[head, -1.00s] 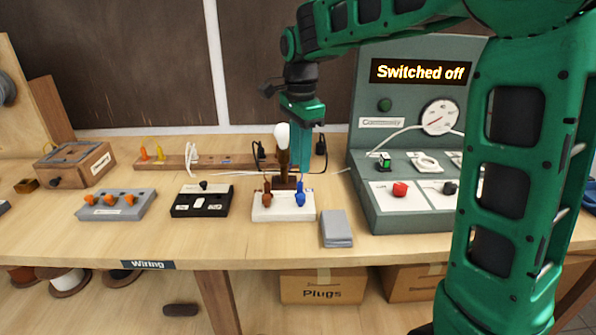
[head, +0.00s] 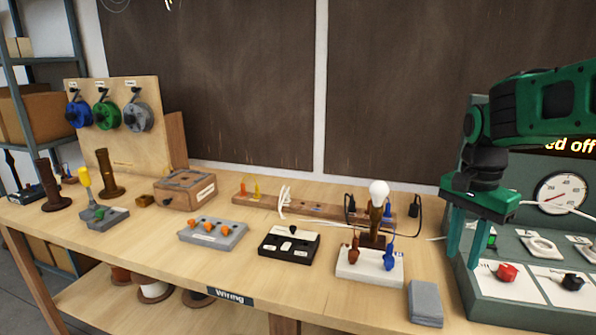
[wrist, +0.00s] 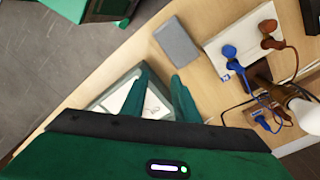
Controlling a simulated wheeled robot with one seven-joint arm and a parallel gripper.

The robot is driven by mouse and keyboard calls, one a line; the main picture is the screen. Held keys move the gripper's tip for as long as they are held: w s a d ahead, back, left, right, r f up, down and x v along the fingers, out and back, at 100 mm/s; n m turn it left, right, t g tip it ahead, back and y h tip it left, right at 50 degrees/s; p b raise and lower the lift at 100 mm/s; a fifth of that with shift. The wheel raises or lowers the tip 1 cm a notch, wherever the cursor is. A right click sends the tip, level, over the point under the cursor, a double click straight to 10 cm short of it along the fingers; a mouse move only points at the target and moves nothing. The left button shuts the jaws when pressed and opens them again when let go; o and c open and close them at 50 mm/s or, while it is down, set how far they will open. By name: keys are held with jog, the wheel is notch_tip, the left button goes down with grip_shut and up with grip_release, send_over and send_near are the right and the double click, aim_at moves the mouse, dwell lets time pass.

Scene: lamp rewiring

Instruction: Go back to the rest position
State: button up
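My gripper (head: 464,258) is at the right in the head view, pointing down by the left edge of the grey-green test panel (head: 484,300). In the wrist view my gripper (wrist: 160,75) has its two green fingers apart with nothing held between them. The lamp bulb (head: 379,192) stands upright behind the white terminal block (head: 343,269), which has a brown and a blue plug. They stand left of my gripper, apart from it. In the wrist view the white terminal block (wrist: 222,46) is at the upper right.
A grey block (head: 425,303) lies at the bench's front edge. A black switch box (head: 289,243), a grey box with orange knobs (head: 212,235) and a wooden box (head: 185,189) stand further left. A power strip (head: 310,208) runs behind. The panel display is partly hidden by my arm.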

jog(key=s+d+f+n, duration=0.2)
jog(key=s, duration=0.5)
jog(key=s+d+f+n, duration=0.2)
jog(key=s+f, duration=0.1)
jog(key=s, duration=0.3)
jog(key=s+d+f+n, duration=0.2)
jog(key=s, duration=0.5)
jog(key=shift+s+d+f+y, duration=0.25)
jog(key=shift+s+d+y, duration=0.05)
jog(key=shift+s+y, duration=0.1)
jog(key=shift+w, duration=0.1)
jog(key=shift+w+f, duration=0.25)
jog(key=shift+w, duration=0.35)
jog(key=shift+o, duration=0.2)
